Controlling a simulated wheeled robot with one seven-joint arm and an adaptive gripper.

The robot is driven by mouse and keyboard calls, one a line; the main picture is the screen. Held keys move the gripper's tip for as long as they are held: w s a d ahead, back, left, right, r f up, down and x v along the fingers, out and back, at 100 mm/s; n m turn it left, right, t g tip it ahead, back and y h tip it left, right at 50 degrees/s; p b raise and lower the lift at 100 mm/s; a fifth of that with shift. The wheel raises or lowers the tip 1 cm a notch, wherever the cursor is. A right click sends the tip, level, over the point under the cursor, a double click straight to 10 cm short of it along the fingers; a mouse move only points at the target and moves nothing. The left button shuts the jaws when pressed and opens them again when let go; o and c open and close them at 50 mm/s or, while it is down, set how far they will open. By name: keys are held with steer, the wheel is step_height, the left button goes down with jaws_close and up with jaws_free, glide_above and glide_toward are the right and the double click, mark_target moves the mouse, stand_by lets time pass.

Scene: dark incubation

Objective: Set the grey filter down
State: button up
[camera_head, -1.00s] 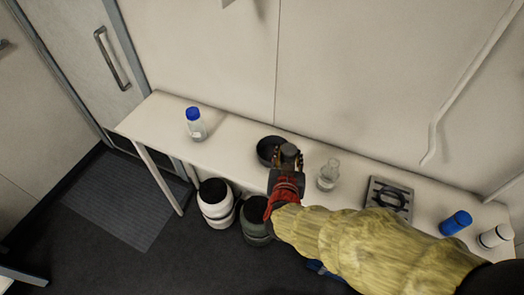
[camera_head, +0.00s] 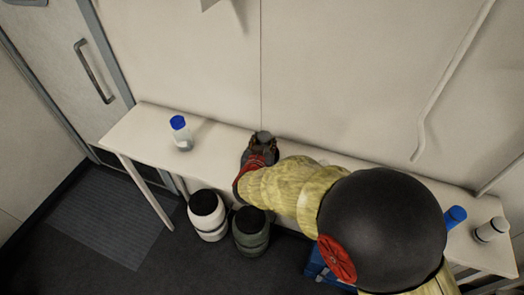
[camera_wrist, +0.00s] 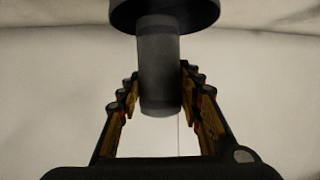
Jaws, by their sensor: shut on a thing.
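The grey filter (camera_wrist: 158,70) is a short grey cylinder held between the fingers of my gripper (camera_wrist: 157,95). Its top shows in the head view (camera_head: 263,136), above the back part of the white table. In the wrist view, where the picture looks upside down, its far end meets or overlaps a dark round dish (camera_wrist: 165,12). I cannot tell whether the filter touches the dish or is just above it. In the head view my gripper (camera_head: 262,145) and arm hide the dish.
A blue-capped bottle (camera_head: 180,133) stands on the white table (camera_head: 145,125) at left. A white canister (camera_head: 208,215) and a green canister (camera_head: 250,230) are on the floor. The wall is close behind.

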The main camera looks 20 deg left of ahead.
steer(key=shift+w+a+f, duration=0.4)
steer(key=shift+a+f, duration=0.05)
steer(key=shift+f, duration=0.3)
steer(key=shift+f+b, duration=0.65)
steer(key=shift+f, duration=0.9)
steer(key=shift+f, duration=0.1)
steer(key=o, duration=1.1)
steer(key=shift+o, duration=0.5)
steer(key=shift+r, duration=0.2)
steer(key=p+v, duration=0.2)
steer(key=v, duration=1)
steer(key=shift+w, duration=0.1)
